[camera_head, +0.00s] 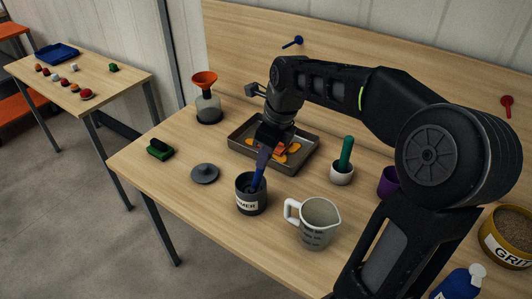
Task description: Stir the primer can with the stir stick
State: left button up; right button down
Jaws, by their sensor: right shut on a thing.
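The primer can (251,205) is a dark open can with a pale label reading "MER" in part, standing on the wooden workbench. A blue stir stick (259,170) stands tilted, its lower end inside the can. My right gripper (265,146) is above the can, shut on the upper part of the stick. The stick's lower tip is hidden inside the can. A grey lid (205,173) with a knob lies on the bench left of the can. My left gripper is not in view.
A white measuring jug (318,224) stands close right of the can. Behind are a metal tray (303,158) with orange pieces, a bottle with an orange funnel (204,79) and a white pot (342,173). A green brush (159,149) lies left, near the bench edge.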

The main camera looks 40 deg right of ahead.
aim_at(259, 173)
jog(key=shift+b+x, duration=2)
jog(key=shift+x, duration=1.75)
jog(key=shift+w, duration=0.15)
